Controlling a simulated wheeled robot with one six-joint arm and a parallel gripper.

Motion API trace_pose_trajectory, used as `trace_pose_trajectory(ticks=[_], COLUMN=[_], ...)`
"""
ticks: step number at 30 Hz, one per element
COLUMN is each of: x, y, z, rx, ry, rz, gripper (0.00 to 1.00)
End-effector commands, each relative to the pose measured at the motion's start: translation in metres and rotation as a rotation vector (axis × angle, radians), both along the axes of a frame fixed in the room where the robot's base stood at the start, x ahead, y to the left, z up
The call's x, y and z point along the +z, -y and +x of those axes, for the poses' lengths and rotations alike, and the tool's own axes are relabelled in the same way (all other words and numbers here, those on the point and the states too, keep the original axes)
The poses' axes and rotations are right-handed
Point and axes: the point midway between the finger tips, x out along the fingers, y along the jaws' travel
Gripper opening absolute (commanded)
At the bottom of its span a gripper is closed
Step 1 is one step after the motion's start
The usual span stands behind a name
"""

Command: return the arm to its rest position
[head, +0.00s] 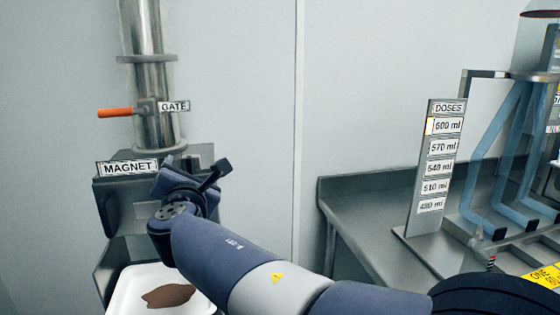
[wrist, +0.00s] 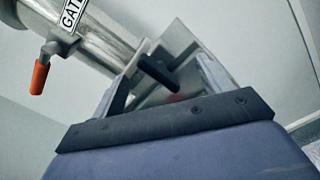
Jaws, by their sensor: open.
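My gripper (wrist: 163,82) is open in the wrist view, its two fingers spread wide. A dark bar-shaped handle (wrist: 156,70) on a grey metal part shows between and beyond the fingers; I cannot tell if they touch it. In the head view my arm reaches from the lower right to the front of the grey magnet housing (head: 115,190), under the label MAGNET (head: 127,167). There my wrist hides most of the gripper and part of the housing.
A steel pipe with an orange gate lever (head: 115,112) rises above the housing; the lever also shows in the wrist view (wrist: 40,75). A white tray (head: 120,295) with brown powder (head: 168,296) sits below. At right stand a DOSES board (head: 438,165) and a steel bench (head: 350,205).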

Motion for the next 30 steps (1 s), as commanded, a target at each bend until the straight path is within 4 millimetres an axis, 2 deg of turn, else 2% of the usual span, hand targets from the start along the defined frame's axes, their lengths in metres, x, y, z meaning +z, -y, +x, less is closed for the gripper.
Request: trace_pose_trajectory(ticks=[1, 18, 25, 30], x=[0.0049, 0.0044, 0.0021, 0.0], y=[0.0, 0.0, 0.0, 0.0016], z=[0.0, 0.0, 0.0, -0.0077], rx=[0.0, 0.001, 0.001, 0.001], ry=[0.007, 0.108, 0.132, 0.134], rz=[-0.039, -0.454, -0.554, -0.553], gripper=[0.75, 0.75, 0.75, 0.75])
